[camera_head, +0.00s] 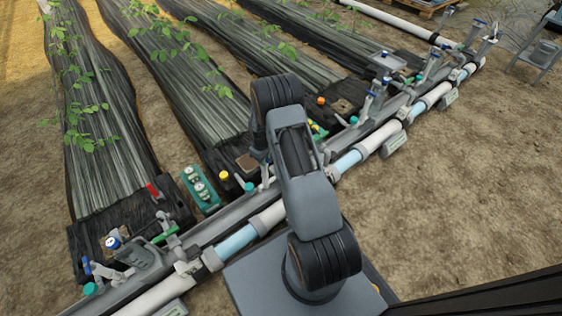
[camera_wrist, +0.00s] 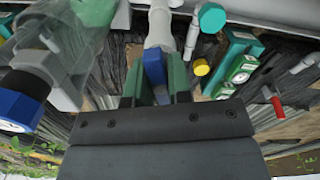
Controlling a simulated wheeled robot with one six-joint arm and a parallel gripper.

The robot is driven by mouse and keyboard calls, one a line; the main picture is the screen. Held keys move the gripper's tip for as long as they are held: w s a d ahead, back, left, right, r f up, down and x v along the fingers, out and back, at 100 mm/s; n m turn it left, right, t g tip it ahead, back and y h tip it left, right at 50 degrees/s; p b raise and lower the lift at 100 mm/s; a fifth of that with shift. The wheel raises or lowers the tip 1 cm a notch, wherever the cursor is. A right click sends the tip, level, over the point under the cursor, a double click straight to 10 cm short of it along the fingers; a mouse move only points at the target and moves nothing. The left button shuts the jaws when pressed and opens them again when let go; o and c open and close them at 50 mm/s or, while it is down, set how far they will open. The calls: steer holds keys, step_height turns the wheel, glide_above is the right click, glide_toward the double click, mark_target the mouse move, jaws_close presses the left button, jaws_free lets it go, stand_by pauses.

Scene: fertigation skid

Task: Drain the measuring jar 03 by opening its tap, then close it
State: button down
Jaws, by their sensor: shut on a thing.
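In the wrist view, my gripper (camera_wrist: 154,82) has its green fingers on both sides of a blue tap handle (camera_wrist: 153,67) and is shut on it. The handle sits at a pale grey pipe fitting (camera_wrist: 160,27). I cannot tell from it whether the tap is open or closed. To the left is a clear cylinder (camera_wrist: 72,38), perhaps a measuring jar, with a blue cap (camera_wrist: 20,112) near it. No number or liquid level is readable. In the head view my own arm hides the gripper and the tap.
A green box with gauges (camera_head: 199,187), a red lever (camera_head: 153,191) and a yellow cap (camera_head: 224,176) stand near the pipe line (camera_head: 270,217). In the wrist view a teal cap (camera_wrist: 212,17) and a yellow knob (camera_wrist: 201,67) are close right of my fingers. Bare soil lies at right.

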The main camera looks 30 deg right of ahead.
steer(key=n, duration=1.1)
steer(key=shift+n, duration=0.4)
steer(key=n, duration=0.4)
stand_by(1.0)
steer(key=c, duration=1)
jaws_free()
step_height(320, 180, up, 10)
steer(key=p, duration=0.7)
